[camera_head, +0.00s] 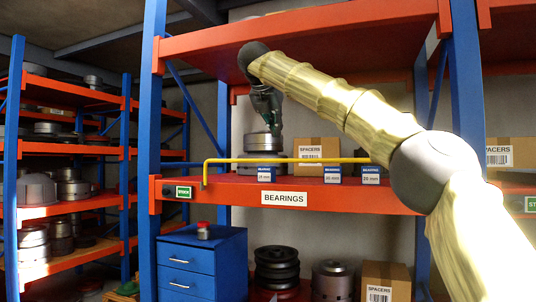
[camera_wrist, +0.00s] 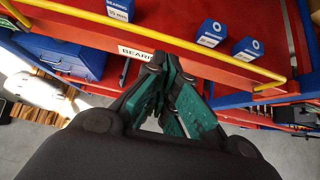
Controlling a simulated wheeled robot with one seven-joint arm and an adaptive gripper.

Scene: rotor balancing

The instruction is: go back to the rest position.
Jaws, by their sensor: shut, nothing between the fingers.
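My gripper (camera_head: 275,130) hangs from my raised arm in front of the bearings shelf (camera_head: 230,194), fingers pointing down. In the head view it overlaps the top of a stack of metal parts (camera_head: 263,144). In the wrist view my gripper (camera_wrist: 170,62) has its dark and green fingers together, with nothing held. There the fingertips lie over the shelf's front edge and partly cover the BEARINGS label (camera_wrist: 135,53). I cannot tell the exact gap between fingertips and shelf.
A yellow rail (camera_head: 285,160) runs along the shelf front. Blue bearing boxes (camera_head: 332,174) stand behind it, with a spacers carton (camera_head: 308,151) farther back. The orange upper shelf (camera_head: 300,42) is close above my arm. A blue drawer cabinet (camera_head: 205,262) stands below.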

